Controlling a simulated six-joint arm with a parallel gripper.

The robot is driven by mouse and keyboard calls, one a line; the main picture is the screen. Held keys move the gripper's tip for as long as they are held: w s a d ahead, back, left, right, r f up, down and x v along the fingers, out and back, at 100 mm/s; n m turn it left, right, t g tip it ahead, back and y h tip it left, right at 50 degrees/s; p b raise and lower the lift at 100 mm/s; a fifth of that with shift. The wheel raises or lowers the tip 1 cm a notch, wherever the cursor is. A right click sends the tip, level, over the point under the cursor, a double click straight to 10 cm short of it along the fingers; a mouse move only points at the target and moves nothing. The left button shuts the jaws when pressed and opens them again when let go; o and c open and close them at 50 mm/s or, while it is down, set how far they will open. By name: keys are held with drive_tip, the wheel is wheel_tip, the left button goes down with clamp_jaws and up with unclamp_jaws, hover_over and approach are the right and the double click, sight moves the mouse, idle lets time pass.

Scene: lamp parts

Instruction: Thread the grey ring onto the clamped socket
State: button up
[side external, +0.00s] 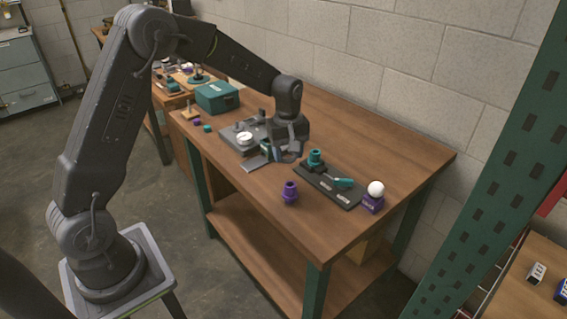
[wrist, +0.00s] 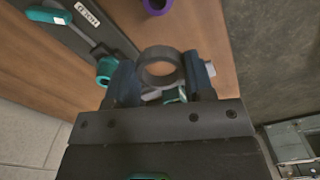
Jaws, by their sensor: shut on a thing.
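The grey ring (wrist: 160,67) is held between the two fingers of my gripper (wrist: 161,80) in the wrist view, its opening visible. In the side view my gripper (side external: 283,153) is above the table, left of the black clamp board, and I cannot make out the ring there. A teal upright part (side external: 315,158), apparently the clamped socket, stands at the left end of that board (side external: 328,188). It also shows beside my left finger in the wrist view (wrist: 105,68), partly hidden by it. The ring is apart from the socket.
A purple part (side external: 290,192) stands near the table's front edge. A white ball on a purple block (side external: 373,203) is at the right. A grey plate with a white disc (side external: 244,138) and a teal box (side external: 217,96) lie to the left. The table's right front is clear.

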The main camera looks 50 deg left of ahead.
drive_tip(key=r+n, duration=0.1)
drive_tip(key=r, duration=0.1)
hover_over(315, 161)
drive_tip(key=shift+w+a+f, duration=0.1)
drive_tip(key=shift+w+f, duration=0.05)
drive_tip(key=shift+f, duration=0.7)
drive_tip(key=shift+w+a+f, duration=0.15)
drive_tip(key=shift+f, duration=0.7)
drive_tip(key=shift+w+a+f, duration=0.1)
drive_tip(key=shift+w+f, duration=0.05)
drive_tip(key=shift+f, duration=0.7)
drive_tip(key=shift+f, duration=0.15)
drive_tip(key=shift+f, duration=1.15)
drive_tip(key=shift+f, duration=0.65)
drive_tip(key=o, duration=0.3)
drive_tip(key=shift+f, duration=0.1)
drive_tip(key=c, duration=0.5)
drive_tip(key=shift+s+f, duration=0.15)
drive_tip(key=shift+f, duration=0.1)
